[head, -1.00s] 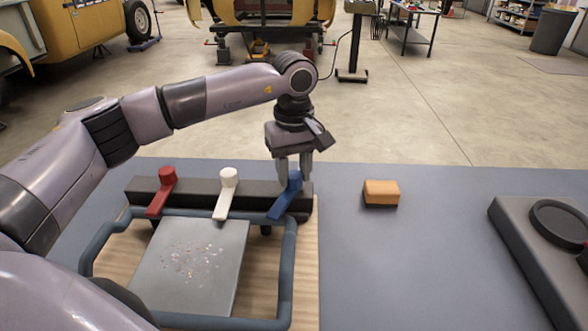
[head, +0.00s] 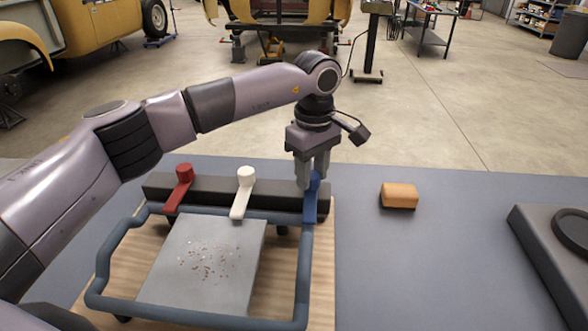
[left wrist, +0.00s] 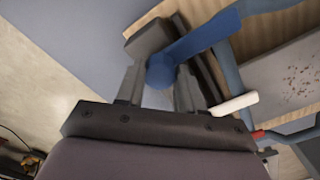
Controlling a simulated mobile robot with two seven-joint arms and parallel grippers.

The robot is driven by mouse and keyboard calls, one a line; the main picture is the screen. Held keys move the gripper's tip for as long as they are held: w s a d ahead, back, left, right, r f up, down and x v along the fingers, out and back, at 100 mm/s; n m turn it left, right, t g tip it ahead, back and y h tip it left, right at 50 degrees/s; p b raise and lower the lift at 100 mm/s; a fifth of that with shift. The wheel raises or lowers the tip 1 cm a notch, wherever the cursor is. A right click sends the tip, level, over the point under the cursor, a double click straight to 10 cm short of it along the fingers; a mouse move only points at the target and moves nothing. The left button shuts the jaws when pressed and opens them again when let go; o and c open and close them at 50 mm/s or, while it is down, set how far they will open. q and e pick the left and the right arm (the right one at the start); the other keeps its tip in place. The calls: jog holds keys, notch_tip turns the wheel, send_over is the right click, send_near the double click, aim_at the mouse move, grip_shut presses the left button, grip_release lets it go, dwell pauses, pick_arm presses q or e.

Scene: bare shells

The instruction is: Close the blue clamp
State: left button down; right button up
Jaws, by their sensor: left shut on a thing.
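The blue clamp (head: 311,203) is at the right end of a dark bar (head: 270,196), its lever pointing toward the front of the table. My left gripper (head: 313,180) comes down from above and is shut on the clamp's knob. In the left wrist view the blue knob (left wrist: 161,72) sits between the two fingers, with the lever running to the upper right. A white clamp (head: 243,192) and a red clamp (head: 179,189) stand to the left on the same bar. A grey plate (head: 205,262) lies in front of the bar. My right gripper is not in view.
A blue-grey tube frame (head: 303,275) surrounds the plate on a wooden board (head: 322,285). An orange block (head: 399,196) lies to the right on the grey table. A dark fixture (head: 540,250) stands at the far right. The table between them is clear.

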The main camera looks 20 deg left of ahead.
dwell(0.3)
pick_arm(q)
jog(key=c, duration=0.7)
grip_release()
jog(key=shift+r, duration=3.65)
